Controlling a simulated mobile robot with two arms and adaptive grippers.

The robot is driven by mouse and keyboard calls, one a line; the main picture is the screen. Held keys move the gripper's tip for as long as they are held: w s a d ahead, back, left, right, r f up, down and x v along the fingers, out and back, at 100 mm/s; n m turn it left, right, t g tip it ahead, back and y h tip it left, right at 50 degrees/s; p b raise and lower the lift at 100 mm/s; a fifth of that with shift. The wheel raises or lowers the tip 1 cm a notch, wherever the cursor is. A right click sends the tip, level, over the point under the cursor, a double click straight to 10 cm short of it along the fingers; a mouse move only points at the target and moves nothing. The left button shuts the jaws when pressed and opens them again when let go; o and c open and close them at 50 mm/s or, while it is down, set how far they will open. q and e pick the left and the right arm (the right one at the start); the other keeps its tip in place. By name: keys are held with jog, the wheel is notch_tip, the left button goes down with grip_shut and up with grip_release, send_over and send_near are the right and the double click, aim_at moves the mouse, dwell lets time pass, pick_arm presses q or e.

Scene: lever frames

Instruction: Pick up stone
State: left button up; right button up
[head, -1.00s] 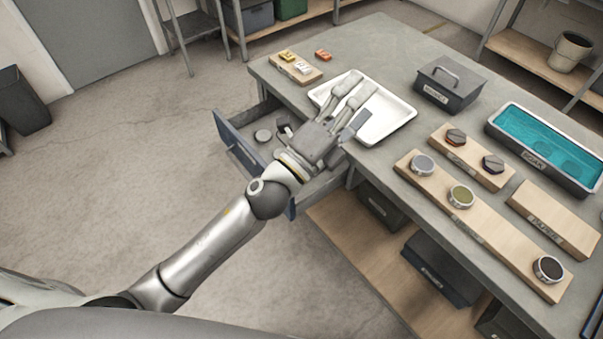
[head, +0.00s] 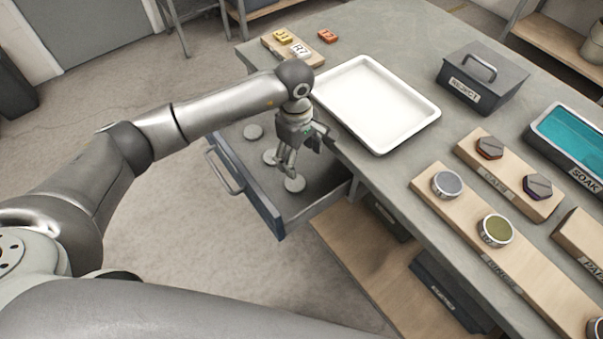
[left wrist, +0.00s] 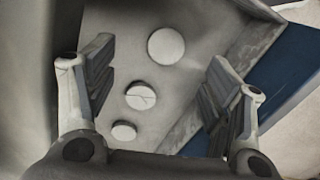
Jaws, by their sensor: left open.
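Several items fit the word stone only loosely; the likeliest are three pale round discs in the open drawer (head: 318,196). One lies at the back left (head: 253,131), one in the middle (head: 271,157) and one nearest the front (head: 295,183). My left gripper (head: 284,168) points down over the drawer, open, and partly covers the middle disc. In the left wrist view, the open fingers (left wrist: 165,98) frame a large plain disc (left wrist: 166,46), a disc with thin dark lines (left wrist: 141,96) and a smaller disc (left wrist: 124,131). Nothing is between the fingers. My right gripper is out of view.
The drawer's blue front (head: 246,190) and the table edge bound the space around my gripper. An empty white tray (head: 375,104) stands on the table beside it. A lidded REJECT box (head: 481,82), a teal SOAK basin (head: 570,140) and wooden racks (head: 460,205) stand farther right.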

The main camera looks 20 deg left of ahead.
aim_at(296, 184)
pick_arm(q)
jog(key=shift+s+a+f+y+b, duration=0.15)
jog(key=shift+a+f+b, duration=0.1)
jog(key=shift+f+b, duration=0.3)
jog(key=shift+s+a+f+y+b, duration=0.15)
jog(key=shift+a+f+b, duration=0.15)
jog(key=shift+f, duration=0.35)
notch_tip(296, 184, down, 3)
jog(key=shift+w+r+b, duration=0.1)
jog(key=shift+r+b, duration=0.1)
jog(key=shift+b, duration=0.5)
jog(key=shift+f, duration=0.2)
jog(key=shift+s+d+f+b, duration=0.1)
jog(key=shift+s+f+b, duration=0.05)
jog(key=shift+f, duration=0.25)
jog(key=shift+s+d+f+b, duration=0.1)
jog(key=shift+f+b, duration=0.05)
jog(key=shift+f, duration=0.2)
notch_tip(296, 184, down, 3)
jog(key=shift+r+b, duration=0.1)
jog(key=shift+b, duration=0.55)
jog(key=shift+f, duration=0.35)
jog(key=shift+r, duration=0.1)
jog(key=shift+c, duration=1.6)
jog(key=c, duration=0.7)
jog(key=shift+c, duration=0.5)
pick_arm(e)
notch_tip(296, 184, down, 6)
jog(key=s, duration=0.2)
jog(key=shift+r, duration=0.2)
